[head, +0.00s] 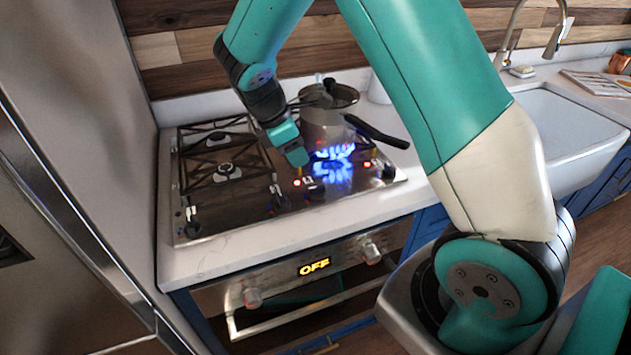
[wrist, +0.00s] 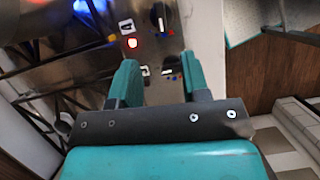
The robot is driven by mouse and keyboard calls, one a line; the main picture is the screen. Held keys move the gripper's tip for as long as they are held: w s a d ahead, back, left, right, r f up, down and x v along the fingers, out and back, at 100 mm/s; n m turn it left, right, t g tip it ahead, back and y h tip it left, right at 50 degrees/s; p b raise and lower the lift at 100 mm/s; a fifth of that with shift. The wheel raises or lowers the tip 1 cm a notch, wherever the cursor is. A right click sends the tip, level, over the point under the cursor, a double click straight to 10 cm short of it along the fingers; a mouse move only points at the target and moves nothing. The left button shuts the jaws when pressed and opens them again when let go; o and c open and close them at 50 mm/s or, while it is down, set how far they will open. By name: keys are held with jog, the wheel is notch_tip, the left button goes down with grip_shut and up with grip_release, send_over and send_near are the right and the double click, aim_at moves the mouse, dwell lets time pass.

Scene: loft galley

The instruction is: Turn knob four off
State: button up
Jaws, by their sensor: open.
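The cooktop (head: 215,222) has dark knobs along its front and right side. One knob (head: 388,170) sits at the right corner and another (head: 280,201) near the front middle. I cannot read which is number four. A blue flame (head: 335,152) burns under the steel pot. My gripper (head: 296,156) is above the cooktop, just left of the flame. In the wrist view my gripper (wrist: 158,68) is open and empty. A dark knob (wrist: 172,66) shows between its fingers, apparently beyond them, and another knob (wrist: 160,17) with a pale pointer lies farther up, near a lit red light (wrist: 131,43).
The lidded steel pot (head: 325,122) has a black handle (head: 377,132) reaching out to the right. Black grates (head: 222,150) cover the left burners. The oven below shows OFF on its display (head: 314,266). The sink (head: 560,130) is at right and a steel fridge (head: 60,200) at left.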

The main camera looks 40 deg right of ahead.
aim_at(317, 187)
jog(key=p+x, duration=0.2)
jog(key=x, duration=1)
jog(key=shift+s, duration=0.1)
grip_shut()
